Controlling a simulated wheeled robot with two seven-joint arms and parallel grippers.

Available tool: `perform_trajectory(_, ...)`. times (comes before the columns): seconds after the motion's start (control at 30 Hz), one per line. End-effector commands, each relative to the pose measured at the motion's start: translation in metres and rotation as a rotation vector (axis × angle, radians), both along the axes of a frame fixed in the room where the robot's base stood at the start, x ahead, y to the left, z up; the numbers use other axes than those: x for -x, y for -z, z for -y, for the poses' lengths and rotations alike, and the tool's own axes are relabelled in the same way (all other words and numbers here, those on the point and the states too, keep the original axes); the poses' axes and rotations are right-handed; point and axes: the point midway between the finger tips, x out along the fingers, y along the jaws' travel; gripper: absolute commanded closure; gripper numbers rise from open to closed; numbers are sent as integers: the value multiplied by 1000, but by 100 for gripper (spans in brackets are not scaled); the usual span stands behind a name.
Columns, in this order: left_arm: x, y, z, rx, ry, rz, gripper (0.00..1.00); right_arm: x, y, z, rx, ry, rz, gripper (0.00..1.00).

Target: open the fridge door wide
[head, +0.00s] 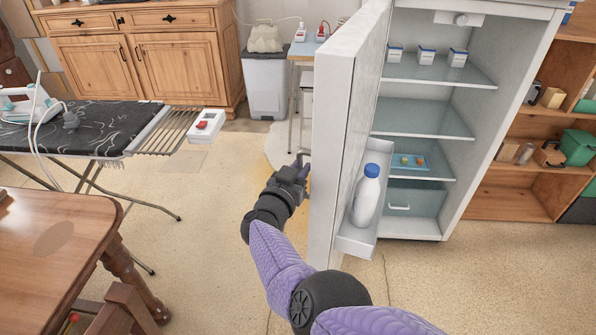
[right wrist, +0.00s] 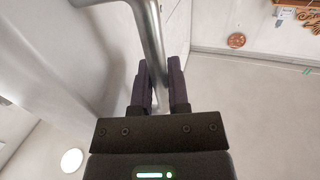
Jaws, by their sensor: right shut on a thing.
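The white fridge door (head: 337,130) stands open in the head view, seen almost edge-on and swung out toward me. Its inner shelf holds a white bottle with a blue cap (head: 367,196). The fridge (head: 505,110) shows its lit interior to the right of the door. My right gripper (head: 301,168) is at the door's outer face, on its left side. In the right wrist view, the gripper's dark fingers (right wrist: 160,95) are shut on the metal door handle (right wrist: 152,40), one on each side of the bar. My left gripper is not in view.
An ironing board (head: 75,130) with an iron stands at the left, and a wooden table (head: 50,245) is at the near left. A grey bin (head: 266,88) and small blue-topped table stand behind the door. Floor between the ironing board and door is clear.

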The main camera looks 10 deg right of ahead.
Motion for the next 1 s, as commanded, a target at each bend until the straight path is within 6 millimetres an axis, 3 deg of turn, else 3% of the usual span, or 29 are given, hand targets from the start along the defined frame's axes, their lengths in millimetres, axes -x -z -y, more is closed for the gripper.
perform_trajectory(0.5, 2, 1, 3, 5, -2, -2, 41, 0, -2, 0, 0, 11, 2, 100)
perform_trajectory(0.53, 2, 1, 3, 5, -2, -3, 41, 0, -2, 0, 0, 10, 1, 78)
perform_trajectory(0.6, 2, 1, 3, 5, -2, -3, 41, 0, -1, 0, 0, 10, 1, 67)
perform_trajectory(0.87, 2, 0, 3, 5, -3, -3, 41, 1, -1, -1, -1, 9, -1, 67)
perform_trajectory(1.0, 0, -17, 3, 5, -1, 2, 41, 11, -6, -10, 0, 7, -3, 67)
